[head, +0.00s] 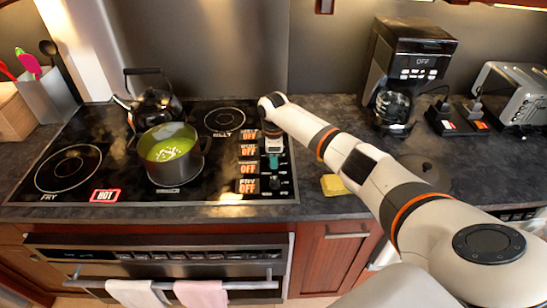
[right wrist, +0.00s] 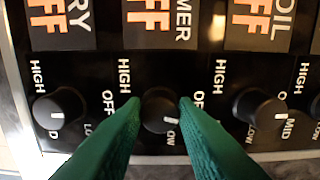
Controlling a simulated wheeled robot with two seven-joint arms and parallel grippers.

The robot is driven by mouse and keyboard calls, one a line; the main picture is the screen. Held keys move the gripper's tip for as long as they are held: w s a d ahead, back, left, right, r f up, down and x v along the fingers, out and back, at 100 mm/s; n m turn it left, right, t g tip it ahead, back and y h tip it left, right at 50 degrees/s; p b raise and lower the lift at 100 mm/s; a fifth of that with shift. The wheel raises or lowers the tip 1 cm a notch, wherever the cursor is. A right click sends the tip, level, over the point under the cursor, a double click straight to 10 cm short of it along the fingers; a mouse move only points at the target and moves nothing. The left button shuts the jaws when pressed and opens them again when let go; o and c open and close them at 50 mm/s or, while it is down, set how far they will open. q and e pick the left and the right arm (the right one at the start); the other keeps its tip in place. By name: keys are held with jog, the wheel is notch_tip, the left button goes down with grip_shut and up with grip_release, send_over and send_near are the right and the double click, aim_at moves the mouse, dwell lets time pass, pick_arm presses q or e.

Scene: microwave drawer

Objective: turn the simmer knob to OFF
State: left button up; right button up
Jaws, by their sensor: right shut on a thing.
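The simmer knob (right wrist: 160,108) is a round black knob below a display whose visible letters read "MER" and "FF" in orange. A white mark (right wrist: 167,120) shows on its lower right side, near the partly hidden LOW label. My right gripper (right wrist: 160,102) is shut on this knob, one green finger on each side. The fingers hide part of the OFF and LOW labels. In the head view my right gripper (head: 273,162) is at the knob column on the right of the cooktop (head: 110,150). The simmer display (head: 249,168) shows orange OFF there. My left gripper is not in view.
The fry knob (right wrist: 59,109) and the boil knob (right wrist: 260,108) sit close on either side. A green-filled pot (head: 175,178) and a kettle (head: 155,105) stand on the cooktop. A yellow sponge (head: 334,186) and a coffee maker (head: 405,65) are to the right.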

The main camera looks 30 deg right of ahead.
jog(key=shift+n, duration=1.3)
jog(key=shift+r, duration=0.1)
jog(key=o, duration=1)
notch_tip(320, 180, up, 12)
jog(key=b, duration=0.3)
